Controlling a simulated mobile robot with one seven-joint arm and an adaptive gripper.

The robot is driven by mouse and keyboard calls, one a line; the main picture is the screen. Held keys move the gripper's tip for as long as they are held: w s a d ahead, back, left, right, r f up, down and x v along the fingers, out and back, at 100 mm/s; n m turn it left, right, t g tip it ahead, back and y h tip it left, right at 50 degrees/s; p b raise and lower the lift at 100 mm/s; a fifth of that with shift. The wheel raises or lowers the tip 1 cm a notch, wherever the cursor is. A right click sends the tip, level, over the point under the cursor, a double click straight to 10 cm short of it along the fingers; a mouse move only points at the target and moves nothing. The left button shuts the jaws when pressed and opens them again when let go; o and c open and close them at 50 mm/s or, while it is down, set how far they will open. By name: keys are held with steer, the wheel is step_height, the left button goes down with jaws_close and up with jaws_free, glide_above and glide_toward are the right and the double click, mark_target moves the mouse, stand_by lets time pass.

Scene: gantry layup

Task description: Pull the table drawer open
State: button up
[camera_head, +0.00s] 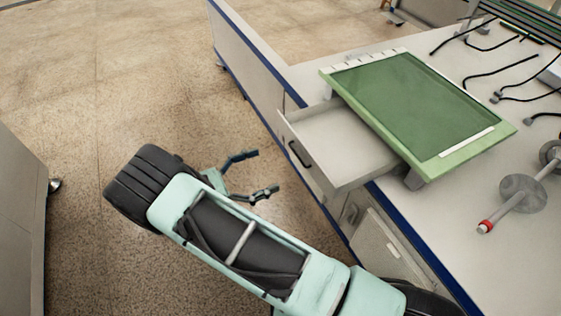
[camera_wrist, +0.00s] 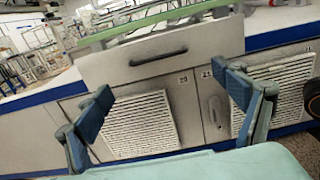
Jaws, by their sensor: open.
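The table drawer (camera_head: 342,145) stands pulled out from the white table, with its inside partly showing under a green-topped panel. Its dark handle (camera_head: 300,154) is on the front face. In the wrist view the drawer front (camera_wrist: 210,45) shows with the black handle (camera_wrist: 158,58) near its middle. My gripper (camera_head: 266,172) is open and empty, left of the drawer front in the head view and apart from the handle. In the wrist view its two blue fingertips (camera_wrist: 172,100) are spread wide, below the handle.
The green panel (camera_head: 415,105) lies on the table (camera_head: 510,235), overhanging the drawer. Cables and a rod with discs (camera_head: 522,194) lie to the right. Vented cabinet doors (camera_wrist: 140,125) are below the drawer. The floor (camera_head: 120,90) left of the table is clear. A grey cabinet (camera_head: 20,220) stands at far left.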

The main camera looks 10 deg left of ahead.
steer(key=shift+v, duration=1.45)
